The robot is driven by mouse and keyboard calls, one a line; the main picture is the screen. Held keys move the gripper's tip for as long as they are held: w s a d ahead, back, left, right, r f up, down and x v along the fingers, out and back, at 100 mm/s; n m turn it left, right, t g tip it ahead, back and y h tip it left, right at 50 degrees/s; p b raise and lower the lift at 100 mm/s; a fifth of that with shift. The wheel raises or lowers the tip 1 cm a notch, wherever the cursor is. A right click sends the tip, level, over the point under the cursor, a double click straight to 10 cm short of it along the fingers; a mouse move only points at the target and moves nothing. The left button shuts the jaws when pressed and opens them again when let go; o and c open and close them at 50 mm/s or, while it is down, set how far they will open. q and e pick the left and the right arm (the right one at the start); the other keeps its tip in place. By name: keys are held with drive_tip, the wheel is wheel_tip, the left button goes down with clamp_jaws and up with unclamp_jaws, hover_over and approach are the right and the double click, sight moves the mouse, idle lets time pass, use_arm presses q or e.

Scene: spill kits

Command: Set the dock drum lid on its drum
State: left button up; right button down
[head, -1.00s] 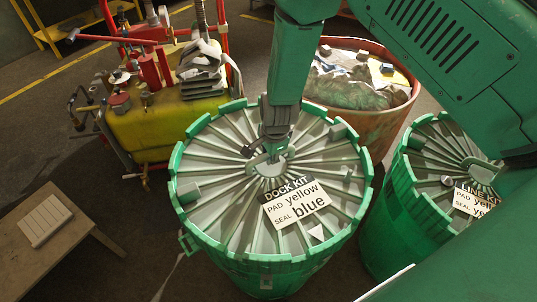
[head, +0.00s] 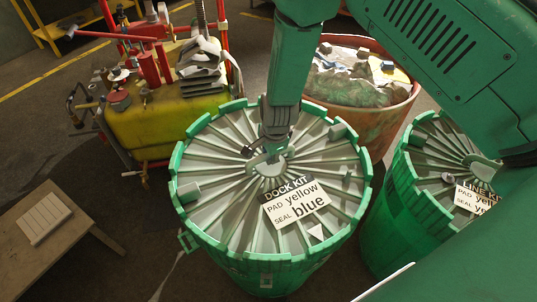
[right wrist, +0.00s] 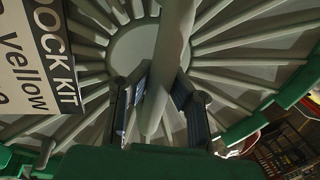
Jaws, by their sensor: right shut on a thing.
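The dock drum lid (head: 222,208) is a pale ribbed disc with a label reading DOCK KIT, pad yellow, seal blue. It lies level across the top of the green dock drum (head: 265,278), within the notched green rim. Whether it is fully seated all round I cannot tell. My right gripper (head: 270,150) comes down from above over the lid's centre. It is shut on the lid's handle, a pale bar (right wrist: 172,45) that runs between the two fingers (right wrist: 160,92) in the right wrist view. My left gripper is not in view.
A second green drum (head: 398,225), with a LINE KIT label, stands close on the right. A rusty open bin (head: 385,122) with rubble stands behind. A yellow tank cart (head: 165,125) stands at back left. A low wooden table (head: 45,255) with a pale pad is at front left.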

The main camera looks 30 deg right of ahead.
sight(269, 166)
drive_tip(key=shift+s+b+x, duration=0.15)
drive_tip(key=shift+b+x, duration=0.5)
drive_tip(key=shift+x, duration=0.35)
drive_tip(key=shift+s+b+x, duration=0.1)
drive_tip(key=shift+b+x, duration=0.5)
drive_tip(key=shift+x, duration=0.4)
idle(1.8)
drive_tip(key=c, duration=1.5)
unclamp_jaws()
drive_tip(key=shift+s+a+f, duration=0.1)
drive_tip(key=shift+s+f, duration=0.1)
drive_tip(key=shift+s, duration=0.15)
drive_tip(key=p+v, duration=0.2)
drive_tip(key=w+p+v, duration=0.1)
drive_tip(key=p+v, duration=0.1)
drive_tip(key=v, duration=0.1)
drive_tip(key=w+p+v, duration=0.1)
drive_tip(key=p+v, duration=0.1)
drive_tip(key=v, duration=0.1)
drive_tip(key=shift+r+p, duration=0.2)
drive_tip(key=shift+p, duration=0.2)
drive_tip(key=shift+f, duration=0.1)
drive_tip(key=shift+s, duration=0.2)
